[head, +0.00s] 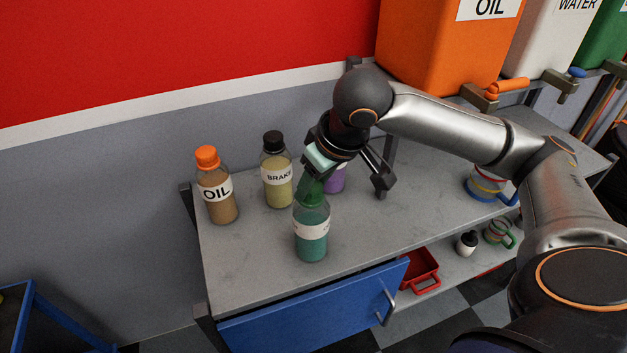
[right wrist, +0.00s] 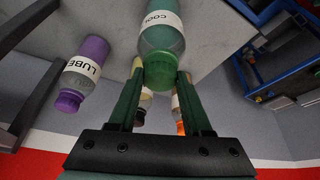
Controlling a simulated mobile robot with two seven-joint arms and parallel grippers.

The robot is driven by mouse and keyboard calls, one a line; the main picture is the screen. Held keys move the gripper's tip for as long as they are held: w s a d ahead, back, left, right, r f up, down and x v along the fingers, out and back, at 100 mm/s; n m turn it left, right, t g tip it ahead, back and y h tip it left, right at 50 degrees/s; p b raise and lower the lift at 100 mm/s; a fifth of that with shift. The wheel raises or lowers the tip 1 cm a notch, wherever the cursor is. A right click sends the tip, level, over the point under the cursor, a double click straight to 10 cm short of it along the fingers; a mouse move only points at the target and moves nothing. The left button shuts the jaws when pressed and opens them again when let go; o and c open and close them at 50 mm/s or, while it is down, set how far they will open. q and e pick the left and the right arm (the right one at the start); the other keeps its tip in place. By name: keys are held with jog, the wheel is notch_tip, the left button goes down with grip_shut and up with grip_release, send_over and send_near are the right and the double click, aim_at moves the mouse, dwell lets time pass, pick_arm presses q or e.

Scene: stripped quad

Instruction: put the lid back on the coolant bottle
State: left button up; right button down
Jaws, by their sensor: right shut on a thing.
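The coolant bottle (head: 312,232) stands upright near the front of the grey bench, with teal liquid and a white label. In the right wrist view its label reads "COOL" (right wrist: 161,20). The green lid (right wrist: 160,72) is between the fingers of my right gripper (right wrist: 158,78), which is shut on it. In the head view my right gripper (head: 312,182) reaches down to the bottle's top from above. The lid is at the bottle's mouth; I cannot tell whether it is fully seated. My left gripper is not in view.
An orange-capped OIL bottle (head: 216,188) and black-capped BRAKE bottle (head: 277,175) stand to the left. A purple LUBE bottle (right wrist: 84,72) stands close behind, partly hidden in the head view. A blue drawer (head: 310,312) is below. The bench's front left is clear.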

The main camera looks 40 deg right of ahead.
jog(key=shift+c, duration=1.3)
grip_release()
jog(key=shift+o, duration=0.3)
jog(key=shift+o, duration=1)
jog(key=shift+r, duration=0.1)
notch_tip(320, 180, up, 3)
jog(key=p, duration=0.3)
jog(key=shift+p, duration=0.3)
jog(key=shift+r+p, duration=0.6)
jog(key=shift+r, duration=1.35)
